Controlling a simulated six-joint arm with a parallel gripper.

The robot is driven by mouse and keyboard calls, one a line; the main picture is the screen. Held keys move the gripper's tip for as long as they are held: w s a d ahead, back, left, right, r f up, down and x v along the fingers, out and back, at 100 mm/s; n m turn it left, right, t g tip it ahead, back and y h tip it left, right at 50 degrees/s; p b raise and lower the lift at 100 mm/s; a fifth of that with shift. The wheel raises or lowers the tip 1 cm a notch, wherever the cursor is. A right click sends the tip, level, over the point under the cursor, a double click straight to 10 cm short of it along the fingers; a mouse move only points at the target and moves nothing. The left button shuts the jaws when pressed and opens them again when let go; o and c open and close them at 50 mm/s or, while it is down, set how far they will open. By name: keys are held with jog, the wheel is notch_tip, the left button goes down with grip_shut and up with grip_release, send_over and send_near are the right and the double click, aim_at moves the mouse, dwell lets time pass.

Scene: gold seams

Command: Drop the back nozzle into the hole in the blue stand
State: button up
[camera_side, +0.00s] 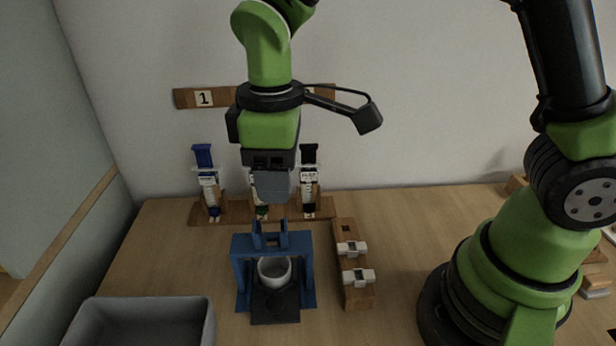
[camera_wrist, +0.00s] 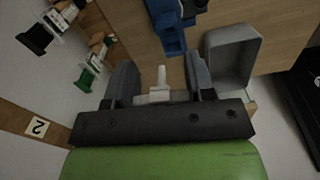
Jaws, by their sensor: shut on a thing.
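My gripper (camera_side: 273,196) is above and slightly behind the blue stand (camera_side: 305,272) in the side view. In the wrist view my gripper (camera_wrist: 160,84) is shut on a white nozzle (camera_wrist: 161,78), whose narrow tip points away from the palm. The held nozzle cannot be made out in the side view. The blue stand has a fork-like top and a white cup (camera_side: 274,270) inside it; part of it shows in the wrist view (camera_wrist: 170,38). Two other white nozzles, a middle one (camera_side: 352,248) and a front one (camera_side: 358,276), sit on a wooden block (camera_side: 356,298); its back place is empty.
A wooden rack behind the stand holds a blue syringe (camera_side: 206,180), a green one (camera_side: 261,212) and a black one (camera_side: 309,180). A numbered wooden board (camera_side: 190,98) is on the wall. A grey bin (camera_side: 145,308) stands at the front left. Table to the left is clear.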

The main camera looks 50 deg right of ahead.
jog(key=shift+a+r+n, duration=0.4)
jog(key=shift+a+n, duration=0.15)
jog(key=shift+n, duration=0.15)
jog(key=shift+s+f, duration=0.1)
send_over(278, 242)
jog(key=shift+f, duration=2.15)
jog(key=shift+f, duration=4.05)
dwell(0.4)
jog(key=o, duration=1)
jog(key=shift+c, duration=0.2)
